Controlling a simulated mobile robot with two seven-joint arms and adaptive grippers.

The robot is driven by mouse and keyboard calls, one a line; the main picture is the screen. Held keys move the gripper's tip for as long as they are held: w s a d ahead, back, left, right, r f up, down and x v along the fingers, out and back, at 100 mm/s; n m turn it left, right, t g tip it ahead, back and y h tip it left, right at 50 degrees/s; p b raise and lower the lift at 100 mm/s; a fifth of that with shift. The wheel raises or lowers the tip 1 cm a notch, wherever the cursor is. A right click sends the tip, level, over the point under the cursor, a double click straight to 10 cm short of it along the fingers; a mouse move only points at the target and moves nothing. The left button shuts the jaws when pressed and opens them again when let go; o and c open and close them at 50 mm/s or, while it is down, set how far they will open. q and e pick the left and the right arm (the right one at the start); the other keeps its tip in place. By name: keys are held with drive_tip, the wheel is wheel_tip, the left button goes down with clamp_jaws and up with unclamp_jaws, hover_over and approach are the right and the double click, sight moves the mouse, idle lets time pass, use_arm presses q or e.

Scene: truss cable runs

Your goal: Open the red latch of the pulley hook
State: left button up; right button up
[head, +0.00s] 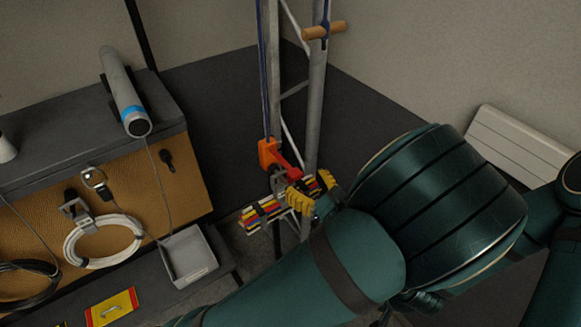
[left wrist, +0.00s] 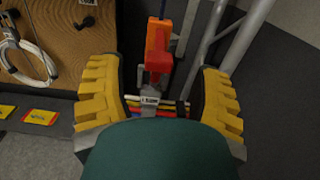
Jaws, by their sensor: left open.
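The pulley hook has an orange block (head: 268,152) hanging on a blue rope beside the truss, with a red latch (head: 289,163) slanting down to the right. In the left wrist view the orange block (left wrist: 158,36) and the red latch (left wrist: 158,63) stand upright in the middle. My left gripper (head: 313,189) is open, its yellow fingers just below and right of the latch. In the left wrist view its fingers (left wrist: 160,96) are spread to both sides, with the latch seen between and beyond them. Contact cannot be told. My right gripper is out of view.
The grey truss (head: 317,95) rises behind the hook, with a wooden handle (head: 324,31) near its top. Several coloured cables (head: 262,213) lie below the hook. At left are a pegboard with a white cable coil (head: 103,241) and a grey tray (head: 188,257).

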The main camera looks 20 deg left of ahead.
sight(291, 169)
use_arm(q)
drive_tip(key=x, duration=0.6)
drive_tip(key=shift+w+a, duration=0.15)
drive_tip(key=shift+a, duration=0.05)
clamp_jaws()
drive_tip(key=shift+f, duration=0.1)
